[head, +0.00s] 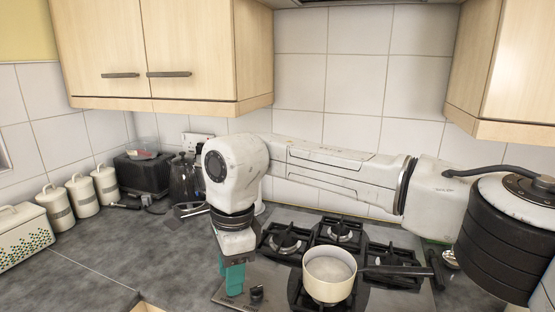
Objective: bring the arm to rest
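My arm reaches from the right side across the stove and bends down at its left end. My gripper (233,280) points down in front of the hob's left edge, with teal parts at its tip. The view is too small to tell whether the fingers are apart or together, or whether anything is between them. What lies just below the tip is partly hidden by the gripper.
A cream saucepan (330,275) sits on the front burner of the gas hob (285,243), its dark handle pointing right. White canisters (82,196), a black toaster (142,174) and a dark kettle (184,182) stand left. The grey worktop (110,248) is clear at front left. Cupboards (160,55) hang above.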

